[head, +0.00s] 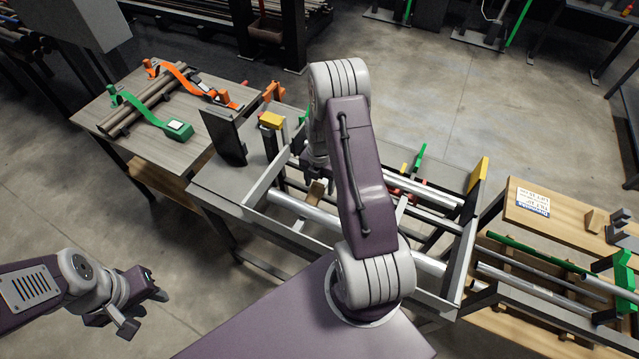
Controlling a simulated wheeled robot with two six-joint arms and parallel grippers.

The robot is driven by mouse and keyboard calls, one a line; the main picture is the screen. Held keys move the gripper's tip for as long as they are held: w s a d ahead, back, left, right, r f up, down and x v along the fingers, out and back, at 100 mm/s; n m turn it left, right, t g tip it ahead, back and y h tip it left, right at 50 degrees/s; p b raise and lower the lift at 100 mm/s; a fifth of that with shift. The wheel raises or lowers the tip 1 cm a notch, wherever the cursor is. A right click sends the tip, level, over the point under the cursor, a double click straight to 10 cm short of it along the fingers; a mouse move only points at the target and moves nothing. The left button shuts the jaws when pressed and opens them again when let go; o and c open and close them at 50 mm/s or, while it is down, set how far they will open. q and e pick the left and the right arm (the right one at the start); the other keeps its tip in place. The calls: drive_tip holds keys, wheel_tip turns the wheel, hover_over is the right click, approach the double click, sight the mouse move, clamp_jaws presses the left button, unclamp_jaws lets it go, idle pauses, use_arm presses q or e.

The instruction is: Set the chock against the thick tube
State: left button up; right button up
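The thick silver tube (287,208) lies along the near side of the grey-framed tray on the middle bench, partly hidden behind my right arm. A small brown wooden block (315,194), which looks like the chock, is beside the tube's far side; I cannot tell whether they touch. My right gripper (314,174) points down just above this block, partly covered by my arm. I cannot tell whether its fingers grip the block. My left gripper (143,308) is open and empty over the floor at the lower left.
Thinner tubes (432,192) lie farther back in the tray. The tray's grey wall (285,232) stands along the near side. A left table (178,153) bears strapped pipes. Another wooden block (594,220) sits on the right bench. Floor is free at the lower left.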

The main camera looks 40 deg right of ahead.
wheel_tip(320, 180, up, 9)
drive_tip(key=b, duration=0.1)
idle(0.4)
idle(0.6)
